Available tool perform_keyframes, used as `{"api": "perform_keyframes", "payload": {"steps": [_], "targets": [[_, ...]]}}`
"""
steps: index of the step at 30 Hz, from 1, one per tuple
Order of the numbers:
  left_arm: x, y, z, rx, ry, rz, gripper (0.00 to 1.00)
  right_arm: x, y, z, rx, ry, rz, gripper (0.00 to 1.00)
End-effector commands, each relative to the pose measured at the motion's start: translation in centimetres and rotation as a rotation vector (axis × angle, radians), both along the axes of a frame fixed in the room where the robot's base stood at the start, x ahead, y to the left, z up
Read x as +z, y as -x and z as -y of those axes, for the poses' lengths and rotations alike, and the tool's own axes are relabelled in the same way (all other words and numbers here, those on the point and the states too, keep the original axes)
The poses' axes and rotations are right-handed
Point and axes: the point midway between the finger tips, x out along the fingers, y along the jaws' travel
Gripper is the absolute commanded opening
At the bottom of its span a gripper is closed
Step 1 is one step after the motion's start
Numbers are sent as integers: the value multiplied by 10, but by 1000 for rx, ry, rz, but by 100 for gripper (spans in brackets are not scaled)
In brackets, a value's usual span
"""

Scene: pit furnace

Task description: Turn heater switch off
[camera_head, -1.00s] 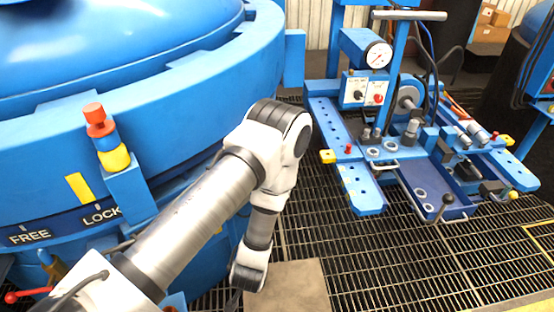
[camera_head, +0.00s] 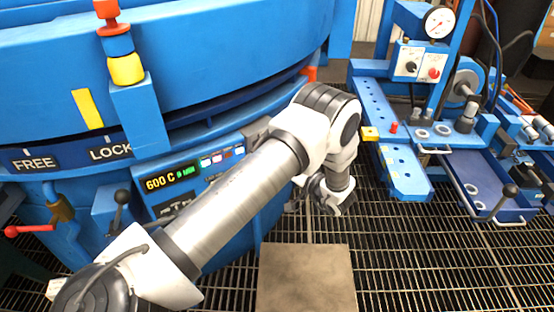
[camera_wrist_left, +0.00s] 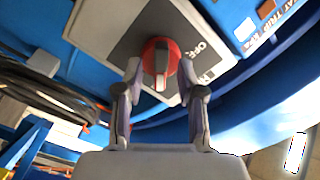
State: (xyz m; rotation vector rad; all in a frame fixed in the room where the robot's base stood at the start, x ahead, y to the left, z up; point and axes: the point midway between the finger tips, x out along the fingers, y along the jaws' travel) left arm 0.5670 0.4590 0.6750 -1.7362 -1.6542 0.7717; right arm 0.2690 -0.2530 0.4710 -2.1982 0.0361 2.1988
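The heater switch (camera_wrist_left: 161,64) is a round red knob with a grey grip bar, on a dark and light grey plate in the left wrist view. The word OFF is printed on the plate to the right of the knob. My left gripper (camera_wrist_left: 160,76) is open, with one fingertip on each side of the knob; I cannot tell whether they touch it. In the head view the furnace's control panel (camera_head: 170,181) shows 600 C. My left arm covers part of the panel, and the switch cannot be made out there. My right gripper is not in view.
The blue furnace (camera_head: 220,80) fills the left, with a lever (camera_head: 121,197) and a red-handled valve (camera_head: 30,229) low on it. A blue machine bench (camera_head: 405,175) stands at the right. A plate (camera_head: 305,278) lies on the open grating floor.

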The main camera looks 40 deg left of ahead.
Motion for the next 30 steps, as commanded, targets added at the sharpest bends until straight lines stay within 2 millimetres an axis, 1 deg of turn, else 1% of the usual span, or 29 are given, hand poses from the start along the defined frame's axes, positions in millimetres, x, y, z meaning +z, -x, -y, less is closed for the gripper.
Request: {"api": "perform_keyframes", "payload": {"steps": [3,8,9,12,23,30], "targets": [[0,0,-6,-1,1,0,39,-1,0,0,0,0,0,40],[0,0,-6,-1,0,0,39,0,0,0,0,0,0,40],[0,0,-6,-1,0,0,31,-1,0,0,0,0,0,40],[0,0,-6,-2,1,0,0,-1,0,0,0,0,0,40],[0,0,-6,-2,1,10,0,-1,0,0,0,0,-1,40],[-1,0,-6,-2,5,87,0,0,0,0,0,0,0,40]]}}
